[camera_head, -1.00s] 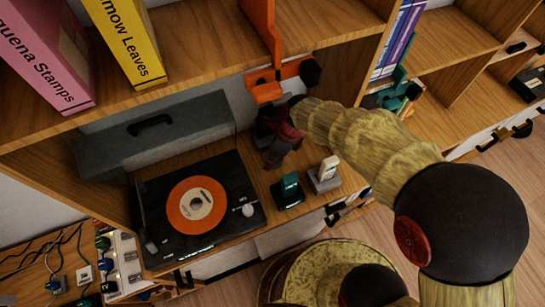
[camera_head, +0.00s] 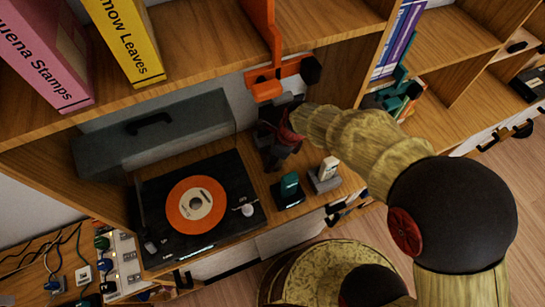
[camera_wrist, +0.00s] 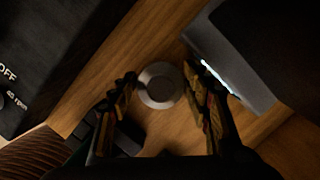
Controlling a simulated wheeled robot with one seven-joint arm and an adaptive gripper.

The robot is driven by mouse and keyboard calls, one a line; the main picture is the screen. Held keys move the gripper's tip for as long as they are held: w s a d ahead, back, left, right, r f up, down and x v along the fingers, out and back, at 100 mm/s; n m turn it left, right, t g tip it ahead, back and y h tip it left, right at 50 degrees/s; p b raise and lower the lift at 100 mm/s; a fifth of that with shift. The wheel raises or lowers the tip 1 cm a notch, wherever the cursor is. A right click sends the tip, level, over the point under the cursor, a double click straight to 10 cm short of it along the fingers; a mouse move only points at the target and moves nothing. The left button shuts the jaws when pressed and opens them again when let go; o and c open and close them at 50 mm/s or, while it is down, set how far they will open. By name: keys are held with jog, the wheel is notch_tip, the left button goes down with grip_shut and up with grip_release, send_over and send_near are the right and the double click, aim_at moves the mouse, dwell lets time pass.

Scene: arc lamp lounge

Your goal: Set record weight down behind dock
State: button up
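In the head view, my gripper (camera_head: 277,155) is low in the shelf bay, behind two small docks, and hides the weight. One black dock (camera_head: 288,199) holds a teal item; a grey dock (camera_head: 324,183) holds a white item. I cannot tell whether the weight rests fully on the shelf.
A black turntable (camera_head: 150,205) with an orange record (camera_head: 182,213) lies left of the docks. A grey box (camera_head: 180,130) stands behind it. An orange bracket (camera_head: 264,88) hangs above my gripper. An upper shelf (camera_head: 200,60) overhangs the bay.

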jog(key=o, duration=0.4)
